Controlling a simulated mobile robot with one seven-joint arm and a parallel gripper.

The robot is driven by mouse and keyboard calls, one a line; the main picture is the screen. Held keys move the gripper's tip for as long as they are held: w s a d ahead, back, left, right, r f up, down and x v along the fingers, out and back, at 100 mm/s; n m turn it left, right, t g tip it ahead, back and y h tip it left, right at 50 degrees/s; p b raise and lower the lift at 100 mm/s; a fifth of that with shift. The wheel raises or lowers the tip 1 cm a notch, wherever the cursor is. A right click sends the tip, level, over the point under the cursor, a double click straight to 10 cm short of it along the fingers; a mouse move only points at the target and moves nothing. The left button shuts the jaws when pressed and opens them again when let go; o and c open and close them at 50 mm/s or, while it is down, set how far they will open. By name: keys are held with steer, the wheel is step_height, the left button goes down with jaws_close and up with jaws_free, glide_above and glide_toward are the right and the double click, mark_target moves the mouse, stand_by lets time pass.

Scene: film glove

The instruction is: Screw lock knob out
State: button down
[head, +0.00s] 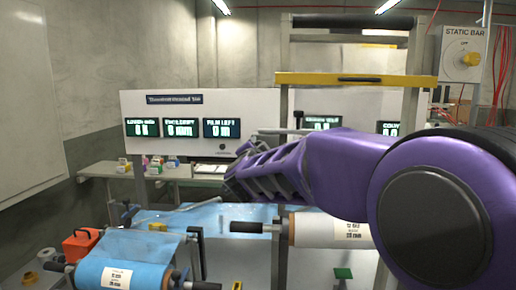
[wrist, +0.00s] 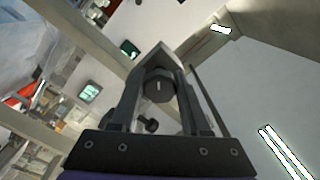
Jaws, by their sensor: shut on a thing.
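In the wrist view, a dark faceted knob (wrist: 158,88) with a light mark on its face sits between the two fingers of my gripper (wrist: 158,96). The fingers are shut on it from both sides. A grey angular bracket (wrist: 160,58) is right behind the knob. A smaller dark knob-like part (wrist: 148,125) shows between the fingers, nearer the palm. In the head view, my gripper (head: 238,180) reaches left at the end of my purple arm, in front of the machine frame. I cannot make out the held knob there.
A blue film roll (head: 110,272) is at lower left and a white roll (head: 330,230) at lower middle. A yellow bar (head: 340,80) crosses the upright frame. A display panel (head: 200,108) stands behind. A red box (head: 82,243) lies at lower left.

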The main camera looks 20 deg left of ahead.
steer(key=n, duration=0.4)
steer(key=shift+r+n, duration=0.15)
steer(key=shift+n, duration=0.15)
steer(key=n, duration=0.4)
steer(key=shift+d+n, duration=0.1)
steer(key=shift+n, duration=0.2)
steer(key=n, duration=0.4)
steer(key=shift+n, duration=0.3)
steer(key=n, duration=0.4)
steer(key=shift+r, duration=0.1)
steer(key=n, duration=0.6)
steer(key=shift+d+r+n, duration=0.1)
steer(key=shift+n, duration=0.3)
steer(key=n, duration=0.6)
steer(key=shift+n, duration=0.4)
steer(key=shift+r, duration=0.1)
